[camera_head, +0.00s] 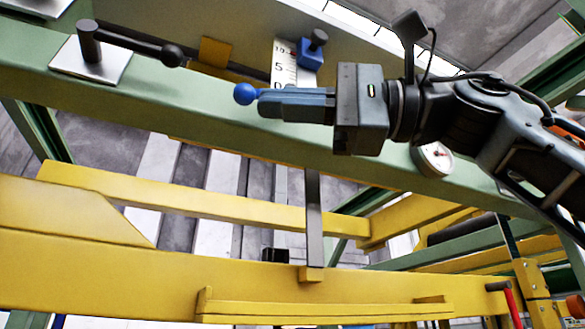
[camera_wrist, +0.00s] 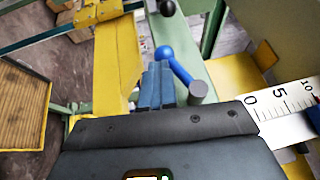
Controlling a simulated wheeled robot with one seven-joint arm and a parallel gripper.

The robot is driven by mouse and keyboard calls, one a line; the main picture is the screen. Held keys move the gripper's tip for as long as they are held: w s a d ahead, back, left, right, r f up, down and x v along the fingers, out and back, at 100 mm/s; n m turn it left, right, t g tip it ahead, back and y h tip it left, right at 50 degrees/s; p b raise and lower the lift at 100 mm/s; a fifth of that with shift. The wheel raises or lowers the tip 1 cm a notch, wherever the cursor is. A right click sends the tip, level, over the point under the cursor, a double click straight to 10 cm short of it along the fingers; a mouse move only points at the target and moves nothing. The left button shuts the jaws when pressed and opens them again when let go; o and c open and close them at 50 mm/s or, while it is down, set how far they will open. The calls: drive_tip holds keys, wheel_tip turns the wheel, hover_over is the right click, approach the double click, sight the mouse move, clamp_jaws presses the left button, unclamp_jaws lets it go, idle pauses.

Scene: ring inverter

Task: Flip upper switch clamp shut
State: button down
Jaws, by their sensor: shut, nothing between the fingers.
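A switch clamp lever with a blue ball knob (camera_head: 245,94) sits on the green beam. In the wrist view its blue arm (camera_wrist: 180,70) runs from the ball to a grey upright cylinder (camera_wrist: 198,92). My gripper (camera_head: 264,103) is shut and empty, with its tips right beside the blue ball; I cannot tell whether they touch. In the wrist view the closed fingers (camera_wrist: 158,68) lie left of the lever. In the head view the gripper hides the rest of this lever. A second, black lever (camera_head: 130,42) with a ball end lies at the upper left. I cannot tell which is the upper clamp.
A white scale (camera_head: 284,66) with a blue slider block (camera_head: 310,54) stands behind my gripper. A round gauge (camera_head: 433,160) sits on the green beam (camera_head: 230,125) below my wrist. Yellow beams (camera_head: 120,270) cross below. Open space lies left of the blue ball.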

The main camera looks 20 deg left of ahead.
drive_tip(key=y, duration=0.1)
drive_tip(key=m+b, duration=0.1)
drive_tip(key=y+b, duration=0.1)
drive_tip(key=shift+s+a+r+m+y, duration=0.25)
drive_tip(key=shift+s+a+m+y, duration=0.05)
drive_tip(key=shift+s+a, duration=0.1)
drive_tip(key=shift+r, duration=0.1)
idle(0.4)
drive_tip(key=shift+s+d+f+b, duration=0.1)
drive_tip(key=shift+f+b, duration=0.5)
drive_tip(key=shift+b, duration=0.15)
drive_tip(key=f+b+v, duration=0.2)
drive_tip(key=b+v, duration=0.1)
drive_tip(key=v, duration=0.8)
drive_tip(key=shift+s+f, duration=0.2)
drive_tip(key=shift+f, duration=0.1)
